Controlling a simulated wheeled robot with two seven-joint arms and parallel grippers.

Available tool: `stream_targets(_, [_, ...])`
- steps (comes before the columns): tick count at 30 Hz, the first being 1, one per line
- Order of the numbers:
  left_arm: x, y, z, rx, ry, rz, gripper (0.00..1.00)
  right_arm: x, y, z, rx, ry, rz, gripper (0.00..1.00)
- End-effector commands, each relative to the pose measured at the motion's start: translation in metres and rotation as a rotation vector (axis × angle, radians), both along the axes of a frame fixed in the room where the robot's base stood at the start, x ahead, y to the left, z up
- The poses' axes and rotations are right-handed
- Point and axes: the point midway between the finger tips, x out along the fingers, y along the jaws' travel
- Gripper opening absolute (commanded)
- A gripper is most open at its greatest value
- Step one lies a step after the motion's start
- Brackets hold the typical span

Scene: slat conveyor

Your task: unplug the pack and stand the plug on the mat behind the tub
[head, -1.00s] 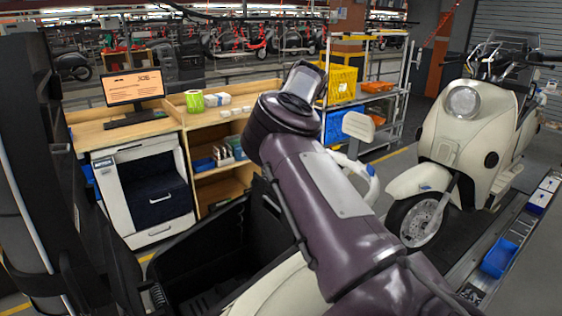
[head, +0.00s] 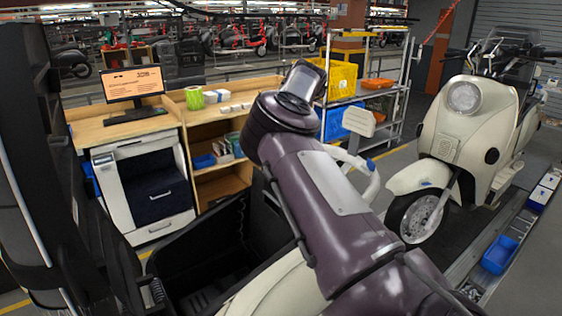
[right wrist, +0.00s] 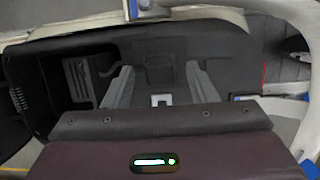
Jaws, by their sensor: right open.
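The black tub (head: 172,272) of the near cream scooter is open in the head view, partly hidden by my right arm. In the right wrist view the tub's dark interior (right wrist: 225,65) fills the middle. My right gripper (right wrist: 161,85) shows there as two grey fingers spread apart, with nothing visible held between them. A small white square (right wrist: 161,100) lies between the fingers near my wrist housing; I cannot tell what it is. A dark curved piece (right wrist: 106,71) shows left of the fingers. I cannot make out the pack, plug or mat with certainty. My left gripper is not in view.
A workbench (head: 165,124) with a monitor (head: 134,85) stands behind the tub. A rack with a yellow crate (head: 341,83) is at the back. Another cream scooter (head: 462,145) stands at right, beside a blue bin (head: 498,256) on the conveyor edge.

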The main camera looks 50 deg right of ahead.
Motion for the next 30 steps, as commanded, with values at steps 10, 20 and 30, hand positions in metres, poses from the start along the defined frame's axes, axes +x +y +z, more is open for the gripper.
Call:
stream_targets(10, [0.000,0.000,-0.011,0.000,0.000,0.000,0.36,-0.010,0.004,0.039,0.001,-0.006,-0.001,0.52])
stream_targets(20, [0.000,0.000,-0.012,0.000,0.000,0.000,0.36,-0.021,0.008,0.073,0.001,-0.001,-0.001,0.52])
stream_targets(30, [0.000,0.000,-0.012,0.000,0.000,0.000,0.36,-0.022,0.007,0.075,0.000,0.000,0.000,0.52])
